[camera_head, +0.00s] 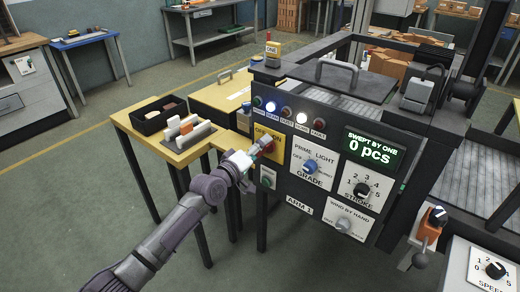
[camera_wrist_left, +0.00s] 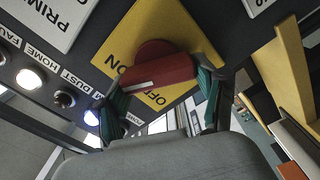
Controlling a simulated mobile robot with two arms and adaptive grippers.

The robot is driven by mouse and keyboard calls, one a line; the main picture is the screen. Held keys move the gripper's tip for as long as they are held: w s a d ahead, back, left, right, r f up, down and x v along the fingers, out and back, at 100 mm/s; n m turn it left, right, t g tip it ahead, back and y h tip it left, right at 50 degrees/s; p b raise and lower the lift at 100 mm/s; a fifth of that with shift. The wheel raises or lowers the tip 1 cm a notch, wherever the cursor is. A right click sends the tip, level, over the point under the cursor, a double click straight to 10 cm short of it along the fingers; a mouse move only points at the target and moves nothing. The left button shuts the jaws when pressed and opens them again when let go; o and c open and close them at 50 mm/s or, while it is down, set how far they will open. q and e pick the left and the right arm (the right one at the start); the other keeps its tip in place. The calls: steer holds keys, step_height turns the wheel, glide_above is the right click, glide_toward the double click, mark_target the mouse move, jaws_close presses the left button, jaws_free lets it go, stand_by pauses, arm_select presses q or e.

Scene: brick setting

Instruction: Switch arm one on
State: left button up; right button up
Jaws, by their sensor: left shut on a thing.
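The red rotary switch (camera_wrist_left: 155,73) sits on a yellow plate (camera_wrist_left: 150,30) lettered ON and OFF. My left gripper (camera_head: 262,146) reaches the switch from the front. In the left wrist view its green-padded fingers (camera_wrist_left: 158,85) are closed on both ends of the red handle. A white stripe shows on the handle's left part, close to the lettering. My right gripper is not in view.
Beside the switch are a lamp row with HOME (camera_head: 302,118) lit white and another lit blue, a GRADE knob (camera_head: 310,167), a STROKE knob (camera_head: 361,189) and a display (camera_head: 373,150) reading 0 pcs. A yellow side table (camera_head: 185,153) holds a black tray (camera_head: 158,116) left of the panel.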

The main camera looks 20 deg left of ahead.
arm_select(q)
steer(key=shift+d+m, duration=0.1)
steer(key=shift+m, duration=1.6)
steer(key=o, duration=1.1)
steer(key=shift+o, duration=0.2)
steer(key=shift+s, duration=0.15)
steer(key=v, duration=1.2)
